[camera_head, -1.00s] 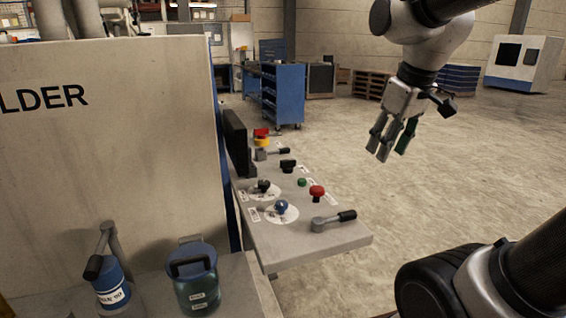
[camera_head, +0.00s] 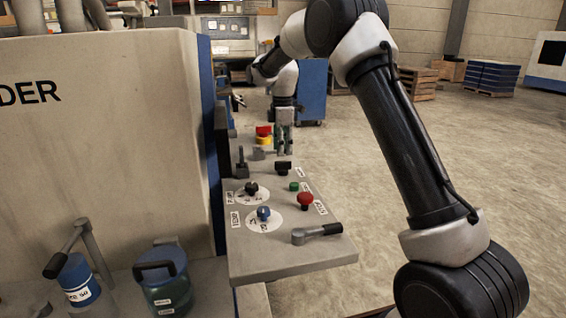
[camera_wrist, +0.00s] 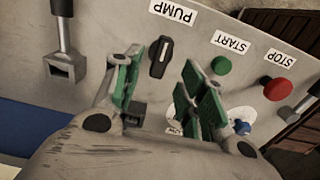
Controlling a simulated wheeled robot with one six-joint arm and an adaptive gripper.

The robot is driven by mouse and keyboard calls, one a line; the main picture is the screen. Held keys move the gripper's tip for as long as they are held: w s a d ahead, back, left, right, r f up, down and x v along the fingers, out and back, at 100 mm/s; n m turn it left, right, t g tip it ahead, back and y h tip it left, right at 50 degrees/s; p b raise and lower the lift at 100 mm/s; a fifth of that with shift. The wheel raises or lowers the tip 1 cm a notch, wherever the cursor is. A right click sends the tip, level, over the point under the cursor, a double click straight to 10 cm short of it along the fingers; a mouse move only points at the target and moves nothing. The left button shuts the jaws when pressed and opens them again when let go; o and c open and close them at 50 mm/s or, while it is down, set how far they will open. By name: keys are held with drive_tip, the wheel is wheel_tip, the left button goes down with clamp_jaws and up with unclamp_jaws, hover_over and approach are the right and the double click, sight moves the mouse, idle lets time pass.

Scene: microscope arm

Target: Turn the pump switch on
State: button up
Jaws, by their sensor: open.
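The pump switch is a black rotary knob (camera_wrist: 161,56) beside the PUMP label (camera_wrist: 173,12) in the wrist view. Its long grip runs nearly up and down there. In the head view the switch (camera_head: 283,167) stands on the sloping grey panel (camera_head: 285,262). My gripper (camera_head: 284,146) hangs over the far part of the panel, pointing down. In the wrist view my gripper (camera_wrist: 163,84) is open and empty, with green pads on its fingers. The switch shows beyond the gap between the fingers; I see no contact with it.
A green START button (camera_wrist: 221,65) and a red STOP button (camera_wrist: 277,89) lie to the switch's right. A grey lever (camera_wrist: 63,35) stands to its left. Nearer panel controls include a blue knob (camera_head: 264,213) and a black-handled lever (camera_head: 318,233). The tall beige cabinet (camera_head: 110,140) borders the panel's left.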

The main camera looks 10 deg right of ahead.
sight(283, 162)
wheel_tip(283, 162, down, 6)
drive_tip(key=shift+f, duration=0.1)
clamp_jaws()
